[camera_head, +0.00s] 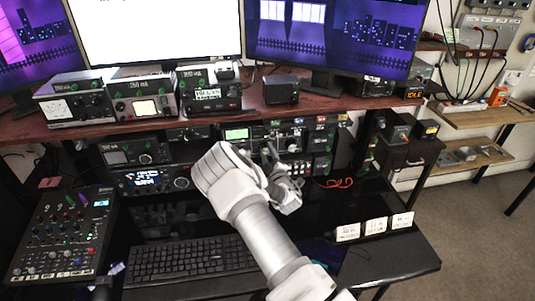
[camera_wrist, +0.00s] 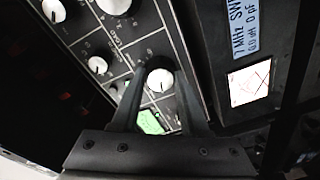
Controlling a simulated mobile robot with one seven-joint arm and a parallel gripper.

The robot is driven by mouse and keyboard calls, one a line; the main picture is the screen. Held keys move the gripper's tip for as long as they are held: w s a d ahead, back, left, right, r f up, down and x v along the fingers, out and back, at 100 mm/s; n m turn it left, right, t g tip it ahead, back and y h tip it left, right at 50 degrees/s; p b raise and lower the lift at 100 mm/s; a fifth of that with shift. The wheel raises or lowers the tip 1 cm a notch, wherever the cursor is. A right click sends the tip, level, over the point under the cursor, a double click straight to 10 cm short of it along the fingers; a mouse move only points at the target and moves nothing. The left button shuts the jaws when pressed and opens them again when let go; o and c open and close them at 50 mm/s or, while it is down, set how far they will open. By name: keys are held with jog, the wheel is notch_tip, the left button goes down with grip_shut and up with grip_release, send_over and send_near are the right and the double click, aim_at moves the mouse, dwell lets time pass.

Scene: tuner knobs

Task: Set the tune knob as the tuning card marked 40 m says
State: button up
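In the wrist view my gripper (camera_wrist: 160,82) has its two dark fingers on either side of a small knob (camera_wrist: 160,79) with a pale face and a pointer mark. I cannot tell whether the fingers touch it. The knob's label is too small to read, so I cannot confirm it is the tune knob. In the head view my gripper (camera_head: 281,181) reaches to the rack under the desk shelf and hides part of it. Three white cards (camera_head: 348,232), (camera_head: 376,225), (camera_head: 402,220) stand at the front right of the black desk; their print is unreadable.
Other knobs (camera_wrist: 97,64), (camera_wrist: 113,5) sit beside the fingers. A blue-white label (camera_wrist: 244,27) reading "7 MHz SWR" and a small lit screen (camera_wrist: 249,83) are at right. A keyboard (camera_head: 190,259) and mixer (camera_head: 62,238) occupy the desk's left.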

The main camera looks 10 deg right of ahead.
grip_shut()
jog(key=shift+f+b, duration=0.1)
jog(key=shift+b, duration=0.25)
jog(key=m+b, duration=0.3)
jog(key=shift+f, duration=0.15)
jog(key=m+b, duration=0.4)
jog(key=b, duration=0.1)
jog(key=shift+f+m+t+b, duration=0.1)
jog(key=shift+m+t+b, duration=0.2)
jog(key=shift+b, duration=0.1)
jog(key=m+b, duration=0.4)
jog(key=b, duration=0.1)
jog(key=shift+m+h+b, duration=0.3)
jog(key=shift+b, duration=0.1)
jog(key=m+b, duration=0.2)
jog(key=shift+a+m+b, duration=0.1)
jog(key=shift+m+b, duration=0.2)
jog(key=shift+b, duration=0.1)
jog(key=shift+r, duration=0.2)
